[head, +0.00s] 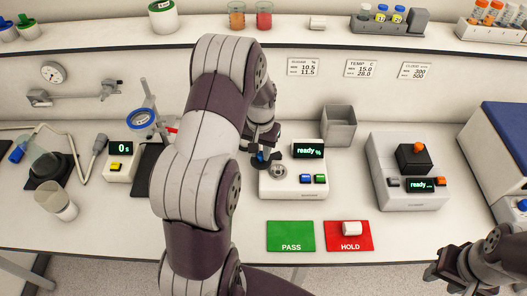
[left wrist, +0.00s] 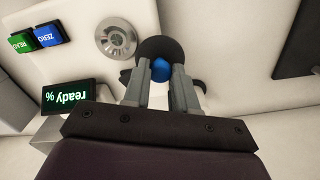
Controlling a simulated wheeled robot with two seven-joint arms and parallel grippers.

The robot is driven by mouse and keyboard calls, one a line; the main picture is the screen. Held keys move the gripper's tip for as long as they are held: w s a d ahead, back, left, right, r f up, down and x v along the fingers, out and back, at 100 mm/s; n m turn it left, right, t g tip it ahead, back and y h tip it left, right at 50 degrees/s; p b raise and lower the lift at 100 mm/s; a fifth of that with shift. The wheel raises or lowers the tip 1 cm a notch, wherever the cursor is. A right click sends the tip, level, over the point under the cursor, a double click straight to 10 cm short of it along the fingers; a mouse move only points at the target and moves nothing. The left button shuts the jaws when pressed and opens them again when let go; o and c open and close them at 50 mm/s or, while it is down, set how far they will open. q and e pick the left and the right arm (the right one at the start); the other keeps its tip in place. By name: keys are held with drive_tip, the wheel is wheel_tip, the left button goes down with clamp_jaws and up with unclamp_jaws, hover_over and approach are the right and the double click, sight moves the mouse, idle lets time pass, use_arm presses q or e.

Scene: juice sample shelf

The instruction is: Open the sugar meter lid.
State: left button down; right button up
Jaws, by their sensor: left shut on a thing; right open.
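The sugar meter (head: 312,190) is a white box with a green "ready %" display and blue and green buttons. Its round metal well (head: 278,171) is uncovered and also shows in the left wrist view (left wrist: 116,37). The dark round lid (left wrist: 150,47) with a blue part (left wrist: 161,69) lies beside the well, apart from it. My left gripper (head: 262,157) is shut on the lid; its fingers stand on both sides of the blue part in the left wrist view (left wrist: 160,85). My right gripper (head: 440,273) is open at the lower right, away from the meter.
A grey open bin (head: 339,126) stands behind the meter. A second "ready" device (head: 409,185) is to its right. Green PASS (head: 291,236) and red HOLD (head: 335,242) mats lie in front, with a white cup (head: 351,228) on HOLD. My left arm hides part of the bench.

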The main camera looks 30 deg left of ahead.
use_arm(q)
drive_tip(key=shift+w+a+r+m, duration=0.1)
drive_tip(key=shift+w+a+m, duration=0.3)
drive_tip(key=shift+m, duration=0.6)
drive_tip(key=c, duration=0.9)
unclamp_jaws()
